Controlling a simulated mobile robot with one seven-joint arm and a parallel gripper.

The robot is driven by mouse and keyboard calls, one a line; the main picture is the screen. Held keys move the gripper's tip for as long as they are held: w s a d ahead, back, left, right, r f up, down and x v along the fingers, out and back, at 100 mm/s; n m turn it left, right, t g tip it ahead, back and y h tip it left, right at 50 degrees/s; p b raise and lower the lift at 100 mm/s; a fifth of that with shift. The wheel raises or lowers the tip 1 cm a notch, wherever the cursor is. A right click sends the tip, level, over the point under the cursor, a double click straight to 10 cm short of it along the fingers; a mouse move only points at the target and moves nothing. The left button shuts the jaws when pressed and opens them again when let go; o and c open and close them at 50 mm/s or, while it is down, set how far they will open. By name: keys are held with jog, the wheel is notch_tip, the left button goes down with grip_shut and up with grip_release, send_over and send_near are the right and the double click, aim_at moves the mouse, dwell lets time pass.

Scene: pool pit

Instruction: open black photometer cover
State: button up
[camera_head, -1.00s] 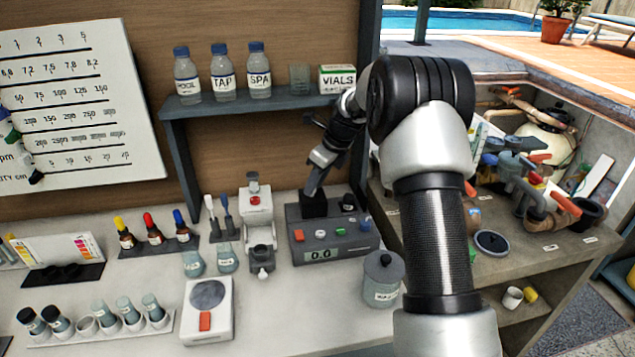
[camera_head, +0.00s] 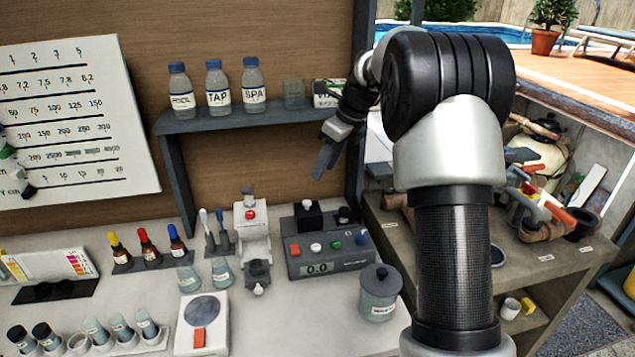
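The photometer (camera_head: 328,262) is a grey box on the counter with a display reading 0.0 and several coloured buttons. Its black cover (camera_head: 308,216) is a small dark block on the top left of the box. I cannot tell clearly from this angle whether it is shut or raised. My gripper (camera_head: 322,166) hangs above the cover and a little to its right, apart from it, with its fingers pointing down. It holds nothing that I can see. The fingers overlap in this view, so their gap cannot be judged.
A shelf (camera_head: 270,108) with three bottles, a beaker and a vials box is behind the gripper. A dispenser-like device (camera_head: 252,240) stands left of the photometer, and a lidded grey jar (camera_head: 379,293) stands at its front right. My arm hides part of the right side.

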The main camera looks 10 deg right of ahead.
jog(key=v, duration=0.5)
jog(key=s+a+r+n+h, duration=0.1)
jog(key=s+r+n, duration=0.25)
jog(key=s, duration=0.25)
jog(key=s+a+r+n+t, duration=0.1)
jog(key=s+a+r+n, duration=0.1)
jog(key=s+n, duration=0.35)
jog(key=s+a+r+n+h, duration=0.1)
jog(key=s+r+n, duration=0.1)
jog(key=s+n, duration=0.3)
jog(key=s+f+n, duration=0.2)
jog(key=s+n, duration=0.4)
jog(key=s, duration=0.3)
jog(key=s+a+f+n+t+h+p, duration=0.1)
jog(key=s+f+n, duration=0.2)
jog(key=s+n, duration=0.4)
jog(key=s, duration=0.3)
jog(key=shift+s+a+f, duration=0.2)
jog(key=shift+s+f, duration=0.05)
